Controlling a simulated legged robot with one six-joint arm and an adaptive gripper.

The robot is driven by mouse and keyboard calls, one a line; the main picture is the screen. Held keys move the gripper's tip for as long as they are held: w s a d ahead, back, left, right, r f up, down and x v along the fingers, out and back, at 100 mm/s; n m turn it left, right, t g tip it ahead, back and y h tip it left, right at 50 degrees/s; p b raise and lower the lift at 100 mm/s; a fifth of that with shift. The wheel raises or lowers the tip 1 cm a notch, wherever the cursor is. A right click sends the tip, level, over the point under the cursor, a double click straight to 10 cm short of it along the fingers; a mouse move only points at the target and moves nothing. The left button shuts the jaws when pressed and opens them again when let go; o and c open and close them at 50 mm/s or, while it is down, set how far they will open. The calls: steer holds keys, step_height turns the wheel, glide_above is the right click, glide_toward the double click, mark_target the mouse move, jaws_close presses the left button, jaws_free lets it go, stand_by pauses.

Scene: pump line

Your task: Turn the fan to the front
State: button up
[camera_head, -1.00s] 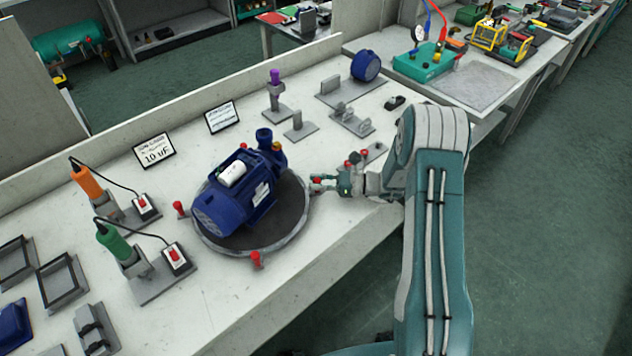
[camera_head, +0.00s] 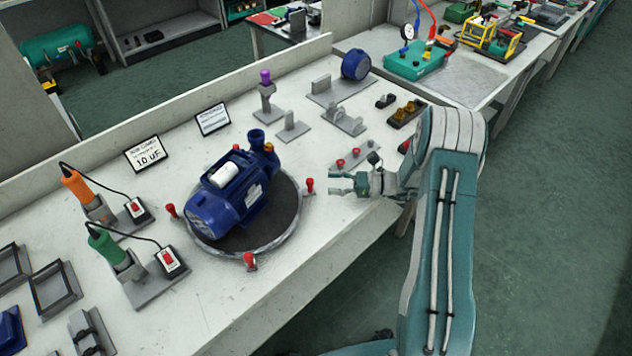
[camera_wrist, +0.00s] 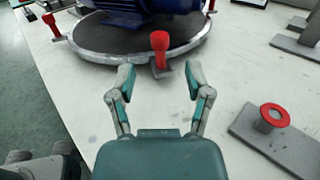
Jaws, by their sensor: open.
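A blue motor pump (camera_head: 240,192) with a white cylinder on top lies on a round dark turntable (camera_head: 292,222). Its rounded end, perhaps the fan cover (camera_head: 208,218), faces the lower left, toward the bench's front-left. Its upright outlet is at the upper right. Red handles stand around the rim: a right one (camera_head: 309,186), a front one (camera_head: 250,261) and a left one (camera_head: 171,211). My gripper (camera_head: 334,183) is open and empty, just right of the right handle. In the wrist view the turntable (camera_wrist: 110,55) lies ahead, and that handle (camera_wrist: 160,42) stands beyond my open fingertips (camera_wrist: 158,80), apart from them.
A grey plate with red buttons (camera_head: 350,160) lies behind my gripper. Orange (camera_head: 78,186) and green (camera_head: 105,244) tools with switch boxes stand left of the turntable. Signs (camera_head: 146,154) and grey fixtures (camera_head: 343,118) stand behind. The bench front right of the turntable is bare.

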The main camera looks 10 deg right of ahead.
steer(key=v, duration=0.6)
steer(key=shift+w, duration=0.1)
steer(key=shift+c, duration=0.4)
